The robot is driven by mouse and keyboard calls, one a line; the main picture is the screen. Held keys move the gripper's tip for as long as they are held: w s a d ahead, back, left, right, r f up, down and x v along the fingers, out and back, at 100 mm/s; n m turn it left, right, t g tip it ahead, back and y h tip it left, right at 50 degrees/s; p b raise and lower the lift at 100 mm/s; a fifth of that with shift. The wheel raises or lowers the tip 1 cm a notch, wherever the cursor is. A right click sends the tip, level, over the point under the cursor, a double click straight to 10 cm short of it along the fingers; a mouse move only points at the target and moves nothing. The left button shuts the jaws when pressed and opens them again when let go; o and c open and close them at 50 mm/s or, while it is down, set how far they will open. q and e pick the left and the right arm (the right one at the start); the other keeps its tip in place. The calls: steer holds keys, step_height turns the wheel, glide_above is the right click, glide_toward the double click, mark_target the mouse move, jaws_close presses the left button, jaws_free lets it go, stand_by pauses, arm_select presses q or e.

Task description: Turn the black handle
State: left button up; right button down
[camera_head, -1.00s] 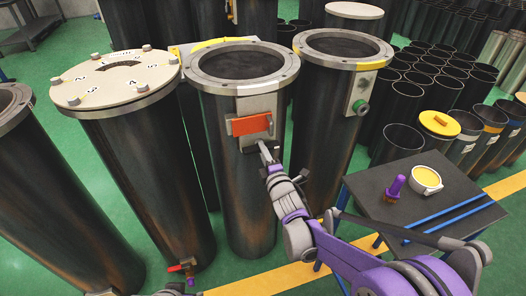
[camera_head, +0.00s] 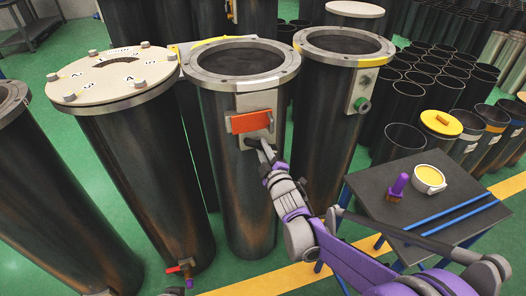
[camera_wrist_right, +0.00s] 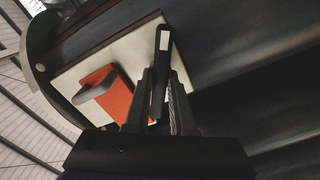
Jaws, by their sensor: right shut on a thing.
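The black handle (camera_wrist_right: 162,58) is a narrow dark bar with a white patch, standing out from a pale plate (camera_wrist_right: 62,82) in the right wrist view. The fingers of my right gripper (camera_wrist_right: 160,88) are closed around its lower part. In the head view my right gripper (camera_head: 261,147) reaches the plate on the middle flanged cylinder (camera_head: 240,190), just below an orange block (camera_head: 252,121). The handle is mostly hidden there by the fingers. The orange block (camera_wrist_right: 108,88), with a grey lever on it, is left of the fingers in the wrist view.
A lidded cylinder (camera_head: 115,77) stands left, and an open one (camera_head: 335,100) stands close on the right. A small dark table (camera_head: 425,205) holds a purple-and-dark object (camera_head: 398,186) and a yellow-filled cup (camera_head: 429,178). A red valve (camera_head: 180,267) is low left.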

steer(key=m+b, duration=0.4)
steer(key=m, duration=0.7)
steer(key=shift+m, duration=0.4)
stand_by(0.3)
steer(key=c, duration=0.8)
jaws_free()
steer(key=shift+o, duration=0.2)
steer(key=v, duration=1)
steer(key=shift+s+d, duration=0.15)
steer(key=shift+s, duration=0.25)
